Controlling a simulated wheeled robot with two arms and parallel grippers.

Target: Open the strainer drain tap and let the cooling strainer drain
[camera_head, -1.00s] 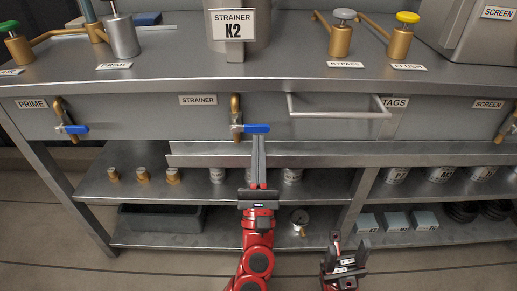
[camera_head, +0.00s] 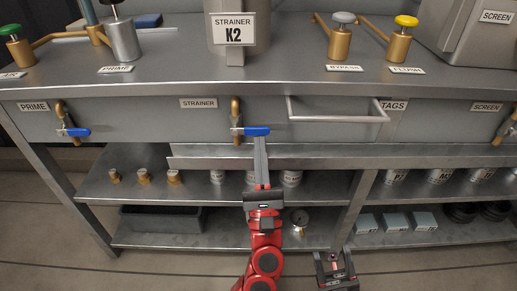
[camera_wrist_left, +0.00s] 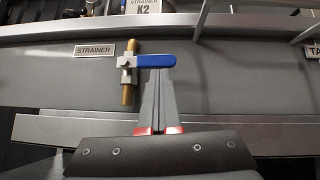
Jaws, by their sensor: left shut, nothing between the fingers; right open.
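The strainer drain tap (camera_head: 236,127) is a brass pipe on the bench front, right of the STRAINER label (camera_head: 198,103). Its blue lever (camera_head: 257,131) points right, across the pipe; it also shows in the left wrist view (camera_wrist_left: 156,61). My left gripper (camera_head: 260,140) is shut and empty, its long fingers pointing up at the lever with the tips just under or at it. I cannot tell whether they touch. The cooling strainer (camera_head: 238,64), labelled K2, stands on the bench above. My right gripper (camera_head: 334,256) is open and empty, low in front of the shelves.
A similar PRIME tap with a blue lever (camera_head: 75,132) is at the left. A drawer handle (camera_head: 338,117) sticks out right of the strainer tap. A shelf edge (camera_head: 320,160) runs below the tap. A gauge (camera_head: 299,218) and a dark tray (camera_head: 160,217) are on the lower shelf.

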